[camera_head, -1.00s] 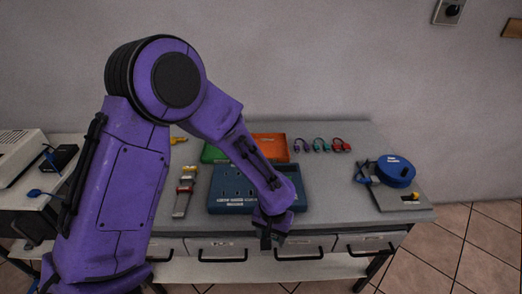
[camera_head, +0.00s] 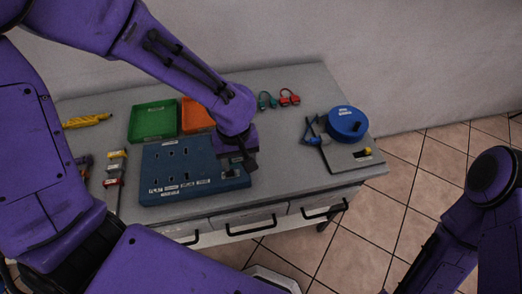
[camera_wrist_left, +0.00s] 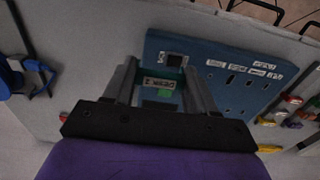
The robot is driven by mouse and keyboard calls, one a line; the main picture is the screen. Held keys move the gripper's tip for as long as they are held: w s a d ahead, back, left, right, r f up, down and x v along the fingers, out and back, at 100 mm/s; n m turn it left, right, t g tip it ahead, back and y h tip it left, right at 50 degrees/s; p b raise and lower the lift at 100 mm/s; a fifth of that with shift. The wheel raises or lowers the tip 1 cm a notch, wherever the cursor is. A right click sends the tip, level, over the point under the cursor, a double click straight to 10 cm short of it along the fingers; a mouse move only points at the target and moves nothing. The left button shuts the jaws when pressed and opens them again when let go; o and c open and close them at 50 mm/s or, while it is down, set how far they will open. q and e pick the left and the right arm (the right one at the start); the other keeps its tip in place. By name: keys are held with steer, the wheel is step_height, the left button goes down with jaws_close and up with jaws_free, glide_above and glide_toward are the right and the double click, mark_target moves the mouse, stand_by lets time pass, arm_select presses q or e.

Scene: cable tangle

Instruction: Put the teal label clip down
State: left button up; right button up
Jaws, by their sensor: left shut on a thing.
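My left gripper (camera_head: 240,162) is over the right end of the blue slotted board (camera_head: 168,195). In the left wrist view its two fingers (camera_wrist_left: 160,80) are shut on the teal label clip (camera_wrist_left: 173,73), which has a pale printed tag. The clip is above or against the board (camera_wrist_left: 215,92) near a dark square opening (camera_wrist_left: 174,59); I cannot tell whether it touches. In the head view the gripper hides the clip. Part of my right arm shows at the lower right, but its gripper is out of view.
Green (camera_head: 153,121) and orange (camera_head: 196,114) trays lie behind the board. Teal (camera_head: 267,101) and red (camera_head: 289,98) cable loops are at the back. A blue spool (camera_head: 347,123) stands on a grey plate at right. Colored clips (camera_head: 115,167) lie left of the board.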

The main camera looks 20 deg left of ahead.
mark_target(270, 167)
arm_select(q)
steer(key=w+d+f, duration=0.1)
steer(key=w+f, duration=0.1)
steer(key=w, duration=0.1)
steer(key=w+d+f, duration=0.2)
steer(key=w+d+f+p, duration=0.1)
steer(key=w+f, duration=0.2)
steer(key=shift+w+d, duration=0.25)
steer(key=shift+w, duration=0.1)
steer(key=shift+w+d+f, duration=0.2)
steer(key=shift+f, duration=0.1)
steer(key=f, duration=0.3)
steer(key=shift+w+d+f, duration=0.1)
steer(key=shift+d+f, duration=0.1)
steer(key=shift+f, duration=0.05)
steer(key=shift+w+f, duration=0.25)
steer(key=shift+f, duration=0.1)
steer(key=shift+s+f, duration=0.1)
steer(key=shift+s, duration=0.1)
steer(key=o, duration=1.1)
steer(key=shift+w, duration=0.1)
steer(key=shift+c, duration=0.2)
step_height(270, 167, up, 12)
steer(key=shift+r, duration=0.2)
